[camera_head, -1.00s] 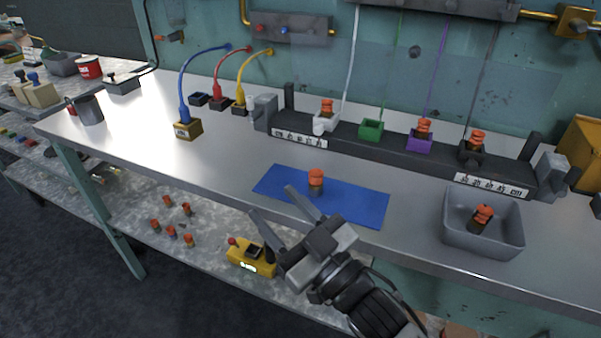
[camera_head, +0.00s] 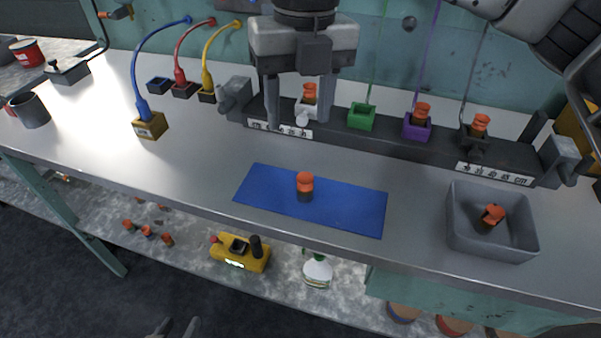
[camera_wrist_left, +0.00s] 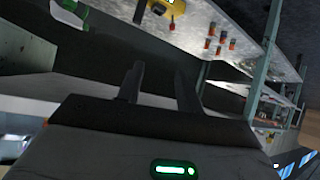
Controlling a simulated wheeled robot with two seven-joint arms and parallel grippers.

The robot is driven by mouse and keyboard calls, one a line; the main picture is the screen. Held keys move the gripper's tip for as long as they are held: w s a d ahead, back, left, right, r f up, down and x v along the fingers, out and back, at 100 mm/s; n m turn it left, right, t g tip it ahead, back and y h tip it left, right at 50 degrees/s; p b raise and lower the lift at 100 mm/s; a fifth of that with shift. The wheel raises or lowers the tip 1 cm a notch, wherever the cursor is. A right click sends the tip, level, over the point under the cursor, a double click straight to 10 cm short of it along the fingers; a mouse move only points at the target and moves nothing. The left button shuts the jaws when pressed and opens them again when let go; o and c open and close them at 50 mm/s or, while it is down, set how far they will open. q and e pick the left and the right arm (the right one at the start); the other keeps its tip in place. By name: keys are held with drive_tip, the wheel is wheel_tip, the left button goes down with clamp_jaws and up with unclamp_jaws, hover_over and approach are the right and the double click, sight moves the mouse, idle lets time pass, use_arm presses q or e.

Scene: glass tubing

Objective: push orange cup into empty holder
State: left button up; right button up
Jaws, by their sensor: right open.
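An orange-topped cup (camera_head: 305,187) with a dark lower part stands upright on the blue mat (camera_head: 262,190). The green holder (camera_head: 362,117) in the dark rack (camera_head: 390,138) is empty. The white, purple (camera_head: 417,128) and black holders each hold an orange-topped cup. My right gripper (camera_head: 298,125) points down from the top in the head view. Its fingers are spread, on either side of the white holder (camera_head: 303,112) in the picture; I see no contact. My left gripper (camera_head: 180,322) shows only its fingertips at the bottom edge. In the left wrist view (camera_wrist_left: 160,78) its fingers are apart with nothing between.
A grey bin (camera_head: 460,235) at right holds another orange-topped cup (camera_head: 492,216). Blue, red and yellow tubes rise from small blocks at left. A mug (camera_head: 31,110) stands at the far left. The bench (camera_head: 190,170) is clear around the mat. A yellow device (camera_head: 240,252) sits on the lower shelf.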

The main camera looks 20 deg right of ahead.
drive_tip(key=w+d, duration=0.1)
drive_tip(key=d, duration=0.1)
hover_over(305, 178)
drive_tip(key=shift+h, duration=0.3)
wheel_tip(305, 178, down, 8)
drive_tip(key=shift+d+f+p, duration=0.15)
drive_tip(key=shift+f+p, duration=0.1)
drive_tip(key=shift+p, duration=0.15)
drive_tip(key=shift+f+p, duration=0.65)
drive_tip(key=shift+f, duration=2.6)
drive_tip(key=c, duration=1)
